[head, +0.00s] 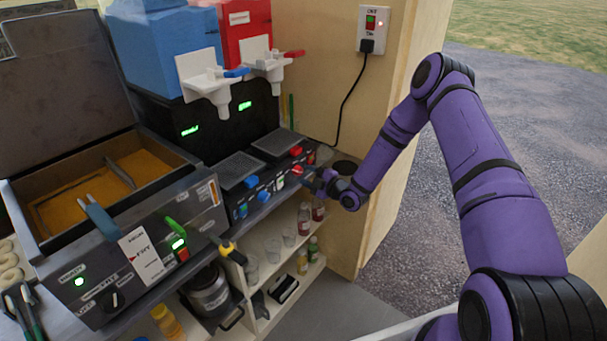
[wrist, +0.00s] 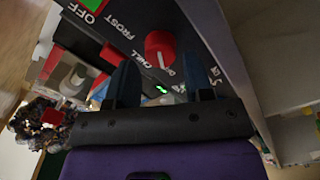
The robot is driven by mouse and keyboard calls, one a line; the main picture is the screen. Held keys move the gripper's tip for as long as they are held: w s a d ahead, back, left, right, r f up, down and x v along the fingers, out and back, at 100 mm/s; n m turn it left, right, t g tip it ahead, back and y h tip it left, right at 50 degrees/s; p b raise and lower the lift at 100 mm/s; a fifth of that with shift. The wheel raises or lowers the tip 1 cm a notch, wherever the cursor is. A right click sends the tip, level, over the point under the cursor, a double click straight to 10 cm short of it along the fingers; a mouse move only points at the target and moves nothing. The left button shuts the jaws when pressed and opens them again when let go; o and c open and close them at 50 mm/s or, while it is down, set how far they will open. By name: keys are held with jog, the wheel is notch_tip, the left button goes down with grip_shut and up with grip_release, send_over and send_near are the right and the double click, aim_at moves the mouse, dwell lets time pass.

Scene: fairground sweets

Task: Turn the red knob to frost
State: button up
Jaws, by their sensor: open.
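The red knob (wrist: 160,48) is round and sits on a dark panel in the wrist view. Its white mark is at the lower side of the knob, toward the end of the scale past CHILL. The word FROST (wrist: 122,28) is printed to the upper left of the knob. In the head view the red knob (head: 297,170) is on the front of the black drinks machine. My gripper (wrist: 160,63) is open, its two dark fingertips apart below the knob with nothing between them. In the head view my gripper (head: 312,182) is just right of the knob; contact is not visible.
A wooden wall (head: 345,225) stands close right of my gripper. A shelf with bottles (head: 303,258) is below.

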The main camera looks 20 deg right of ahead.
jog(key=shift+x, duration=1.2)
jog(key=c, duration=0.6)
jog(key=shift+c, duration=0.2)
